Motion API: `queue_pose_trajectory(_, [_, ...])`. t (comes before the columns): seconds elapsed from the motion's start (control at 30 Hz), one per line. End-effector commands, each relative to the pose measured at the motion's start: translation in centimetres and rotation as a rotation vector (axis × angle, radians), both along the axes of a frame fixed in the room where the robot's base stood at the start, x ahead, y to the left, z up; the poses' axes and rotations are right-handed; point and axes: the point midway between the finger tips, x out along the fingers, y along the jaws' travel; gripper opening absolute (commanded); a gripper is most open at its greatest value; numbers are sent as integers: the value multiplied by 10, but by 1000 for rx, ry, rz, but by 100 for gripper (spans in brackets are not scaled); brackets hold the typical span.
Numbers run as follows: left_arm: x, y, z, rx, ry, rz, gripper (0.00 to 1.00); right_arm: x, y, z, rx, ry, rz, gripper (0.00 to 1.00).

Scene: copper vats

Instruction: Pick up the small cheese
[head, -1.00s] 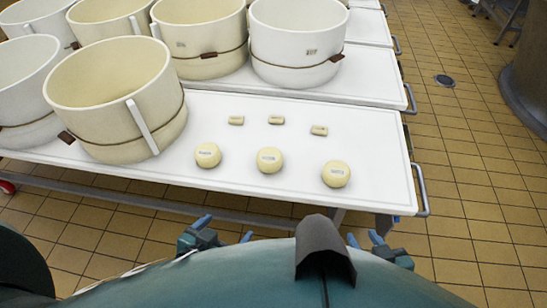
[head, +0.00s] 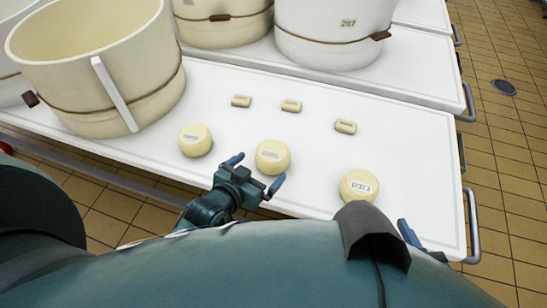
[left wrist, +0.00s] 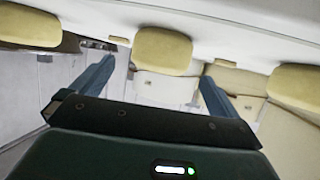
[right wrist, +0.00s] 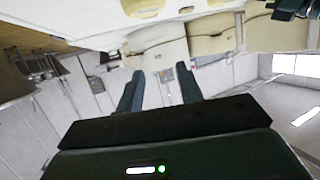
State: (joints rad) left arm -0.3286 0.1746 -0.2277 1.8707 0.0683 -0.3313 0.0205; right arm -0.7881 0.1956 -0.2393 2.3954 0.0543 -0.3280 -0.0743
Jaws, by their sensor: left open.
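Three round pale-yellow cheeses lie on the white table: left (head: 195,140), middle (head: 272,157) and right (head: 360,186). Behind them lie three small oblong cheese pieces: left (head: 241,101), middle (head: 291,106) and right (head: 345,127). My left gripper (head: 254,172) is open and empty at the table's front edge, just short of the middle round cheese. In the left wrist view, that cheese (left wrist: 161,50) shows between and beyond the fingers (left wrist: 156,72). My right gripper (right wrist: 160,72) is open and empty; in the head view only a blue fingertip shows at the table's front.
Large cream vats stand on the table's left (head: 95,75) and on tables behind (head: 335,30). The white table (head: 410,160) has bare room around the cheeses and a metal handle (head: 473,225) at its right end. Tiled floor (head: 515,190) is open at right.

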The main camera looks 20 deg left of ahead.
Motion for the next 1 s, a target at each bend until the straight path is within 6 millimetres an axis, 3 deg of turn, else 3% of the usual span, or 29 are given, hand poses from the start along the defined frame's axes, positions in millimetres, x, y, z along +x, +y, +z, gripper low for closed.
queue_pose_trajectory(0.6, [65,-15,-32,-2,-1,-1,100,5,9,-32,-61,12,42,36])
queue_pose_trajectory(0.9, [69,-16,-33,0,1,-1,100,6,13,-31,-68,6,57,36])
queue_pose_trajectory(1.0, [69,-16,-33,0,1,-1,93,6,13,-31,-69,7,57,36])
